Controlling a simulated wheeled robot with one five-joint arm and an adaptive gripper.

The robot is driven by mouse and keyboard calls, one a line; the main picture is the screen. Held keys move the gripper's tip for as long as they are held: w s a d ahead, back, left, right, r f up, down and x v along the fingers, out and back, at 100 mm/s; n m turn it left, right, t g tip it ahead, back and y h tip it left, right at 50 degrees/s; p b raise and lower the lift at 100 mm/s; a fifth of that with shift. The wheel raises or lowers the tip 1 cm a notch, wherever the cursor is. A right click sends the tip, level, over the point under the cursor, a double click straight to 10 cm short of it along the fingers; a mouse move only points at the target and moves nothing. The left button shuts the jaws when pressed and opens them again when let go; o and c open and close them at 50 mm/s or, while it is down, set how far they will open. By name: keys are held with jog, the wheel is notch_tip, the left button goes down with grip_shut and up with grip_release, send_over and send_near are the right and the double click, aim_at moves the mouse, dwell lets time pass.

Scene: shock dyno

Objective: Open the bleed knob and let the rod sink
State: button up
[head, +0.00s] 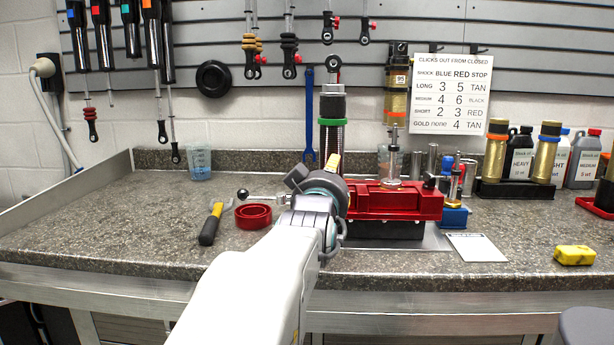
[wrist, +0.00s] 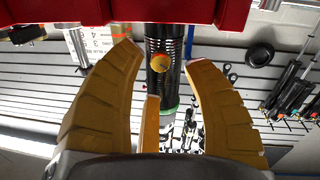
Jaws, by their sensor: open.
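A black coil-sprung shock (head: 332,105) with a top eye and a green ring stands upright behind the red fixture (head: 400,203). In the wrist view, which is upside down, a small round orange knob (wrist: 160,63) shows on the front of the shock (wrist: 163,90). A thin upright rod (head: 394,150) stands above the red fixture.
A red ring-shaped cup (head: 253,216) and a hammer-like tool (head: 210,225) lie left of my arm. A white card (head: 477,247) and a yellow block (head: 574,255) lie to the right. A clicks chart (head: 454,87) hangs behind. The left bench is mostly clear.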

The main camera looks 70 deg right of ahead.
jog(key=shift+x, duration=2.05)
grip_shut()
